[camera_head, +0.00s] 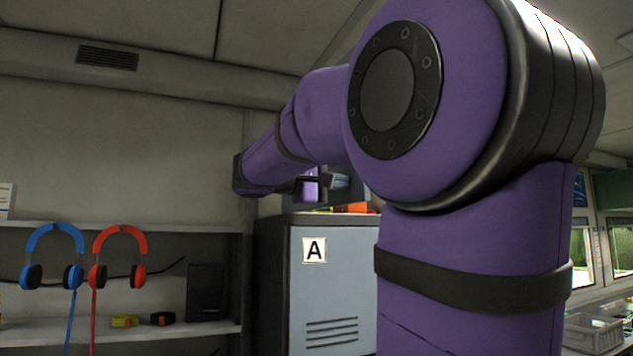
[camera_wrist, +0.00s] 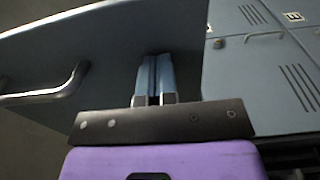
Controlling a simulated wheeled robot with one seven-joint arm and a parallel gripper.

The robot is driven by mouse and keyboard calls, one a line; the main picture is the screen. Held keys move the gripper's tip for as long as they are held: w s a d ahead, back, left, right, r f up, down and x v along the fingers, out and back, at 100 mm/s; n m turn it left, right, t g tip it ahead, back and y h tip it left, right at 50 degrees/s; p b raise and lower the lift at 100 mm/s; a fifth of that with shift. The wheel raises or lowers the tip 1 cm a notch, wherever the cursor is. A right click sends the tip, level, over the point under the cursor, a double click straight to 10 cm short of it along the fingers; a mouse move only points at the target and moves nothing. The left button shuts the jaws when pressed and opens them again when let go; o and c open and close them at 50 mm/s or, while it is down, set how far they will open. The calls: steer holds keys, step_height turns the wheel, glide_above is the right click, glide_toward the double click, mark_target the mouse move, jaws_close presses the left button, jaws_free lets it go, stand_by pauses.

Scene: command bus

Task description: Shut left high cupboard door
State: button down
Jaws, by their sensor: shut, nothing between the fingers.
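In the wrist view a large grey-blue door panel (camera_wrist: 105,45) fills the left and middle, with a curved metal handle (camera_wrist: 62,90) at its left. It looks like the cupboard door, standing at an angle to the lockers at right. My gripper (camera_wrist: 153,60) is shut and empty, its fingers together in front of the panel, right of the handle. I cannot tell whether the fingertips touch it. In the head view my gripper (camera_head: 340,181) shows small above the locker marked A; my arm hides most of the area behind it.
Grey-blue locker doors (camera_wrist: 262,80) with vents and labels stand at right in the wrist view. In the head view, the locker marked A (camera_head: 335,265) is below my arm. Blue headphones (camera_head: 54,255) and red headphones (camera_head: 118,255) hang at the left shelf. A grey crate (camera_head: 592,333) is at right.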

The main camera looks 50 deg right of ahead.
steer(key=s+d+n+t+h, duration=0.1)
steer(key=s+d+n+t, duration=0.3)
steer(key=d, duration=0.7)
steer(key=s+d+n+t+h, duration=0.15)
steer(key=d+t, duration=0.35)
steer(key=d, duration=0.7)
steer(key=w+d+n+t+y, duration=0.1)
steer(key=w+d+n+t, duration=0.1)
steer(key=d, duration=0.9)
steer(key=w+d+n+t+y, duration=0.2)
steer(key=w+d+t, duration=0.3)
steer(key=d, duration=0.5)
steer(key=shift+w+d+n+t, duration=0.35)
steer(key=shift+w+n, duration=0.4)
steer(key=shift+w, duration=0.5)
steer(key=shift+a, duration=0.1)
